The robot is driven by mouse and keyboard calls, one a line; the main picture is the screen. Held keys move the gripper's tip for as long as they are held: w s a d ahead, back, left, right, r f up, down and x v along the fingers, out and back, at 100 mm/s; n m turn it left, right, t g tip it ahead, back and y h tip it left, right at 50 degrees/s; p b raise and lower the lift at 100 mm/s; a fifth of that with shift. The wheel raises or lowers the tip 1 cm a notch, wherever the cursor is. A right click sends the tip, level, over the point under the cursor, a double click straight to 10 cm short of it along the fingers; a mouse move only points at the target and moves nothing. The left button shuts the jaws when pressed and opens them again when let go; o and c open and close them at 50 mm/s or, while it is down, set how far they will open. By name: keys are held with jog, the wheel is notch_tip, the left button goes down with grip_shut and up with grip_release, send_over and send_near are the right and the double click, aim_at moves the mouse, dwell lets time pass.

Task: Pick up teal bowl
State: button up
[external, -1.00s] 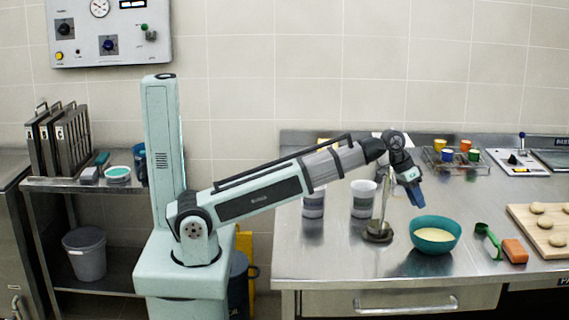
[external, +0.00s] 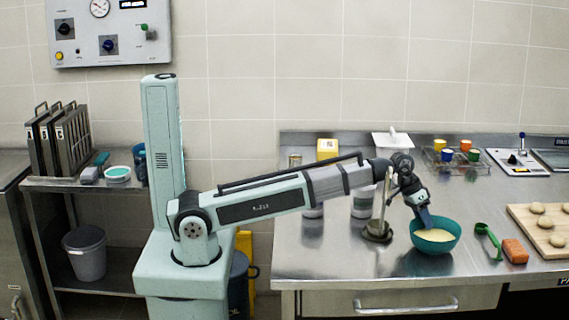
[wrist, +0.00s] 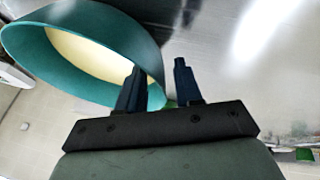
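The teal bowl (external: 437,247) stands upright on the steel counter and holds something pale yellow. In the wrist view the bowl (wrist: 112,22) fills the upper left, its pale contents visible inside. My gripper (external: 425,220) points down at the bowl's far-left rim in the external view. In the wrist view the gripper (wrist: 160,82) is open, with a visible gap between its fingers. The left finger shows over the bowl's inside and the right finger outside the rim. I cannot tell whether either finger touches the wall.
A metal stand (external: 378,232) with an upright rod is close to the bowl's left. White tubs (external: 362,203) stand behind the arm. The counter in front is clear.

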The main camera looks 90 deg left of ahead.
jog(key=shift+f, duration=0.15)
grip_shut()
jog(key=shift+w, duration=0.1)
dwell(1.3)
